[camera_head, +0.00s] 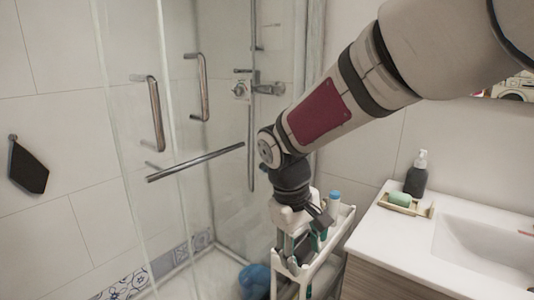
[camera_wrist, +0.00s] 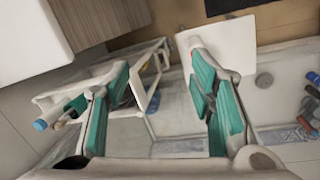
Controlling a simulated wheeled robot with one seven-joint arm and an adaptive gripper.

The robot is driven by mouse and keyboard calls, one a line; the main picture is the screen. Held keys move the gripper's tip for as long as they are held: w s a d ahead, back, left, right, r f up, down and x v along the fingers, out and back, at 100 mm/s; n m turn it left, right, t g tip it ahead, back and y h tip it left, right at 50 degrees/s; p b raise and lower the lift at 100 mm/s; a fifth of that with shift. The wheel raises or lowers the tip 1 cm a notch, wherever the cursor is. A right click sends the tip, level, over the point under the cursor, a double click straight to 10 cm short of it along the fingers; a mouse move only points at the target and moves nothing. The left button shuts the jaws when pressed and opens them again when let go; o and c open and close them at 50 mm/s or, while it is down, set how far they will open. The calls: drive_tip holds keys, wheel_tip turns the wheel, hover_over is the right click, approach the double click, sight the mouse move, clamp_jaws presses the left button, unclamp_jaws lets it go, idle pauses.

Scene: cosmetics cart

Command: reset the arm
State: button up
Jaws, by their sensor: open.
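My arm comes in from the upper right of the head view and bends down at the wrist. My gripper (camera_head: 306,246) is over the white cosmetics cart (camera_head: 343,229), close to its top tray. In the wrist view, my gripper (camera_wrist: 160,72) has its two teal-padded fingers spread apart, with nothing seen held between them. The cart (camera_wrist: 50,97) shows behind and left of the fingers there. A blue-capped bottle (camera_head: 335,198) stands in the cart's top tray. My gripper hides part of the tray, and I cannot tell whether it touches anything there.
A white sink counter (camera_head: 395,232) is right of the cart, with a dark soap dispenser (camera_head: 416,177) and green soap (camera_head: 400,199). A glass shower door with a handle (camera_head: 155,112) stands left. A blue puff (camera_head: 255,281) is beside the cart.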

drive_tip(key=s+d+r+m+t+p, duration=0.1)
drive_tip(key=s+d+r+m+p, duration=0.1)
drive_tip(key=s+r, duration=0.3)
drive_tip(key=s+d+r+m+t+y+p, duration=0.1)
drive_tip(key=s+d+r, duration=0.4)
drive_tip(key=s, duration=0.6)
drive_tip(key=s+d+r+m+t+y+p, duration=0.1)
drive_tip(key=s+d+r+m+p, duration=0.2)
drive_tip(key=s, duration=0.5)
wheel_tip(320, 180, up, 2)
drive_tip(key=shift+d+m+t, duration=0.4)
drive_tip(key=shift+d, duration=0.35)
drive_tip(key=shift+s+d, duration=0.2)
drive_tip(key=shift+s, duration=0.1)
